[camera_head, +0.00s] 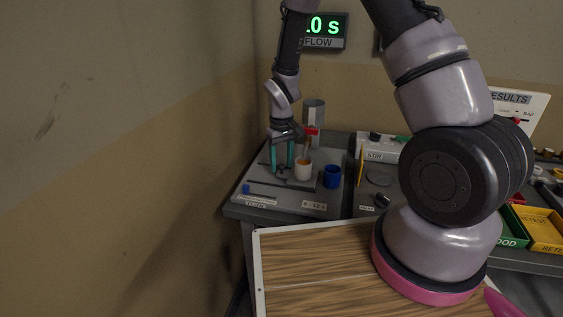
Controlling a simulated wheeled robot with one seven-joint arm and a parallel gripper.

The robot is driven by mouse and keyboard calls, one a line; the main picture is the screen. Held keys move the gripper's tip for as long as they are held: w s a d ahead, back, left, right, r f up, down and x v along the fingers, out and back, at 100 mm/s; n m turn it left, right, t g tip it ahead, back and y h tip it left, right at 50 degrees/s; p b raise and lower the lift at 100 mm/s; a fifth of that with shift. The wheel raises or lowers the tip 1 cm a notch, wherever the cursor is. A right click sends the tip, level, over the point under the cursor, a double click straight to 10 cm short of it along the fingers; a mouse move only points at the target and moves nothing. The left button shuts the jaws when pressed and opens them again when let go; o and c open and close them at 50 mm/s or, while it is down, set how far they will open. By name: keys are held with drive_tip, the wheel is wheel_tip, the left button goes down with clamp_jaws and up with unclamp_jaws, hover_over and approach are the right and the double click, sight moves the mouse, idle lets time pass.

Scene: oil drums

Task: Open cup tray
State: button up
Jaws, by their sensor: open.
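My gripper (282,168) is at the left bench station, pointing down with its two teal fingers apart. Nothing shows between the fingers. A white cup (303,172) with something orange inside stands just right of the fingers. A dark flat plate (300,185) lies under and around the cup; it looks like the cup tray, but I cannot tell whether it is open or shut. The fingertips are close to the plate's left part; contact is unclear. A small blue knob-like piece (246,188) is at the station's front left.
A blue cup (332,176) stands right of the white cup. A red-topped part (311,132) and a grey cylinder (314,112) rise behind. A stir station (376,156) and green and yellow bins (543,228) are further right. The wall (130,150) is left.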

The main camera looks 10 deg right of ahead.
clamp_jaws()
idle(1.4)
